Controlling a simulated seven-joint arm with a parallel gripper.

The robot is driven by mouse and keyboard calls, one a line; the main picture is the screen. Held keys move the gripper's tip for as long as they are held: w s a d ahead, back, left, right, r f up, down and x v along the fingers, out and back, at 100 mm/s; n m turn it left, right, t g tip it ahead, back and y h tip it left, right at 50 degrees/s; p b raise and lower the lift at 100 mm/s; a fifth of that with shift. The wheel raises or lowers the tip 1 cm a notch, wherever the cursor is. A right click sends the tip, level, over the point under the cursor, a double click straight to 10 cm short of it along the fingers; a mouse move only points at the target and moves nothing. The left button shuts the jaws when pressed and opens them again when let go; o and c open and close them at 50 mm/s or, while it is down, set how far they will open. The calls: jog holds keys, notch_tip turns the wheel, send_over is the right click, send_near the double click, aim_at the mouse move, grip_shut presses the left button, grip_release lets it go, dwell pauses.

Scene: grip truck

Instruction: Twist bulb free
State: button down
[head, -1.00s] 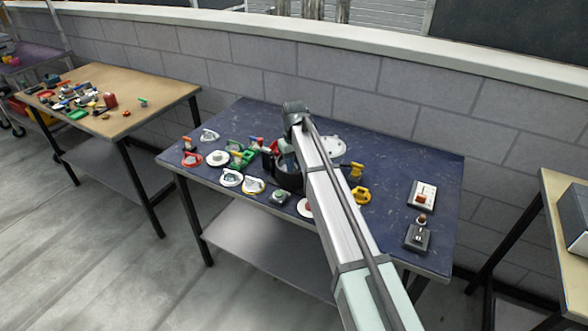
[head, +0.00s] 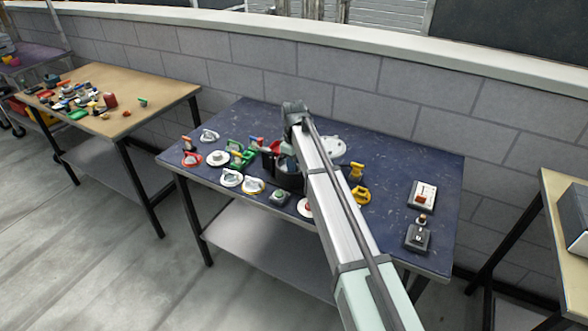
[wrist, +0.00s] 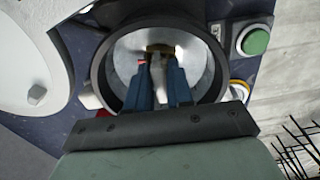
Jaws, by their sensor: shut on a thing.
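In the wrist view my gripper (wrist: 158,62) reaches with its two blue fingers into a round dark-rimmed housing (wrist: 97,70) with a bright metallic inside. The fingertips are close together, shut on a small brownish-yellow thing deep in the housing, which seems to be the bulb (wrist: 160,48). Most of the bulb is hidden by the fingers and glare. In the head view the dark housing (head: 290,181) stands near the middle of the blue table, and my arm hides much of it and the gripper.
The blue table (head: 390,231) carries several knobs and switches left of the housing. A green button (wrist: 256,42) and a large white disc (wrist: 25,60) sit close to it. A yellow-based handle (head: 360,194) and two switch boxes (head: 423,194) stand to the right.

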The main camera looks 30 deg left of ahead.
jog(key=shift+n, duration=2.3)
jog(key=c, duration=1.1)
grip_release()
jog(key=shift+r, duration=3.75)
